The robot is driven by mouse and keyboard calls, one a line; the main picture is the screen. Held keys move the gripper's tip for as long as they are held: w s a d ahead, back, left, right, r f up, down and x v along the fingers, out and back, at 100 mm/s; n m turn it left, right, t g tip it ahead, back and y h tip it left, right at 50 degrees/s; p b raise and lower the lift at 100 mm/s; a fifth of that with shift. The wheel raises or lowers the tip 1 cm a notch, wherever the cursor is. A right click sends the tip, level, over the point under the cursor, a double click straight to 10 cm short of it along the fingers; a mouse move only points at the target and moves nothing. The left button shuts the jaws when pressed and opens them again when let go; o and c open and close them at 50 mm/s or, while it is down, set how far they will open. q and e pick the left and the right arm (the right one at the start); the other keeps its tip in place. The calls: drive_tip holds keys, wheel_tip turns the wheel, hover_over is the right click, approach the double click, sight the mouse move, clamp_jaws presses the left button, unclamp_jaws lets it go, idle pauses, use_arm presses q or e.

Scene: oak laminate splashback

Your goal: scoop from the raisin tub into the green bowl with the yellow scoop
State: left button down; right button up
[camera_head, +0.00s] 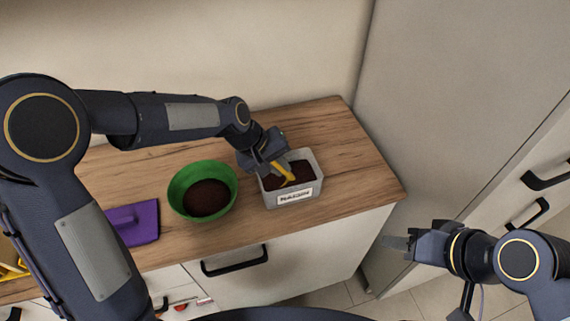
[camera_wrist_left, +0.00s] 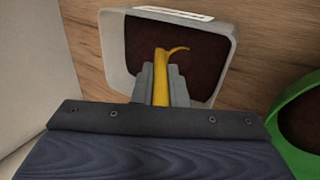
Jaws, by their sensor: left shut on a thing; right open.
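The raisin tub (camera_head: 309,187) is a pale grey box with a label on its front, standing on the wooden counter and holding dark contents; it also shows in the left wrist view (camera_wrist_left: 118,62). My left gripper (camera_head: 270,163) is shut on the yellow scoop (camera_head: 285,173), above the tub. In the left wrist view the scoop (camera_wrist_left: 161,80) points into the tub's opening; I cannot tell how deep its end is. The green bowl (camera_head: 226,170) stands left of the tub with dark contents in it; its rim shows in the left wrist view (camera_wrist_left: 283,150). My right gripper (camera_head: 398,243) is open and empty, right of the counter.
Something yellow (camera_head: 12,262) shows at the far left edge. The wooden counter (camera_head: 355,180) is clear right of the tub. A tall pale cabinet (camera_head: 440,110) stands at the right.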

use_arm(q)
drive_tip(key=shift+a, duration=0.3)
drive_tip(key=shift+s+d+r+p, duration=0.1)
drive_tip(key=shift+r+p, duration=0.05)
drive_tip(key=shift+p, duration=0.25)
drive_tip(key=shift+w+d+g+y+p, duration=0.1)
drive_tip(key=shift+d+g+y+p, duration=0.35)
drive_tip(key=shift+p, duration=1)
drive_tip(key=shift+w+d+t+y+p, duration=0.15)
drive_tip(key=shift+y+p, duration=0.6)
drive_tip(key=shift+p, duration=0.7)
drive_tip(key=shift+w+d+g+y+p, duration=0.15)
drive_tip(key=shift+d+g+y+p, duration=0.2)
drive_tip(key=shift+y+p, duration=0.75)
drive_tip(key=shift+w+d+g+y+p, duration=0.15)
drive_tip(key=shift+d+y+p, duration=0.35)
drive_tip(key=shift+p, duration=1.1)
drive_tip(key=shift+d+r+p, duration=0.1)
drive_tip(key=shift+r+p, duration=0.45)
drive_tip(key=shift+r, duration=0.35)
wheel_tip(320, 180, up, 7)
drive_tip(key=d, duration=0.1)
drive_tip(key=shift+w+f, duration=0.15)
